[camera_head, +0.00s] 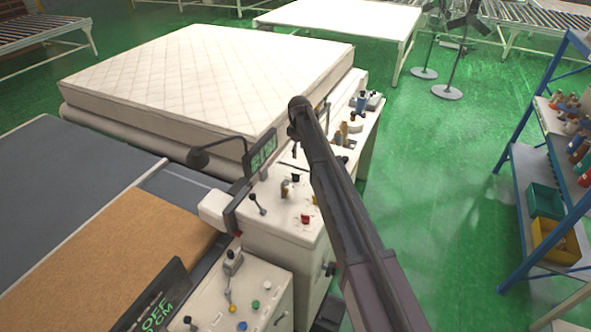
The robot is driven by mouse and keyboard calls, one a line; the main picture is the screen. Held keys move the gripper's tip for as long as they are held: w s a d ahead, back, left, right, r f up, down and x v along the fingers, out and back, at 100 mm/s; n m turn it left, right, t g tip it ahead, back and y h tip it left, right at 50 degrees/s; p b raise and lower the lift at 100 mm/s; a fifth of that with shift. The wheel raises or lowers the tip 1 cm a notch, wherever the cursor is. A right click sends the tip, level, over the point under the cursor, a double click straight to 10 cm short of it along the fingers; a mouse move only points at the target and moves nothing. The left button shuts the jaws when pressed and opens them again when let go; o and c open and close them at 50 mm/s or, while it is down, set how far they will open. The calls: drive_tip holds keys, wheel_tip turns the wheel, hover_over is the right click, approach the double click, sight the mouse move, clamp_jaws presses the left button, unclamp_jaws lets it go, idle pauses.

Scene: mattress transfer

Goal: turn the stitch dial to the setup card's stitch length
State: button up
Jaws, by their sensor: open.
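A beige sewing machine head (285,235) stands in the middle, with several small knobs and thread spools on top. I cannot tell which of its controls is the stitch dial. A dark card with green marks (262,153) stands upright behind the head; its marks are too small to read. A larger dark card (160,303) at the lower left shows green letters like "OFF" and "CM", partly cut off. My dark arm reaches from the bottom right up over the machine's right side. My gripper cannot be made out; the arm hides the area behind it.
A control box (240,295) with a lever and coloured buttons stands in front of the head. A quilted mattress (200,80) lies behind. A blue shelf rack (520,190) holds bins at right. Green floor is clear between machine and rack.

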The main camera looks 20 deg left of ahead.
sight(296, 176)
drive_tip(key=shift+a+r, duration=0.2)
drive_tip(key=shift+a, duration=0.25)
drive_tip(key=shift+f, duration=0.2)
wheel_tip(296, 176, down, 13)
drive_tip(key=b, duration=1.3)
drive_tip(key=shift+f+b, duration=0.2)
drive_tip(key=shift+b, duration=0.2)
drive_tip(key=c, duration=1.1)
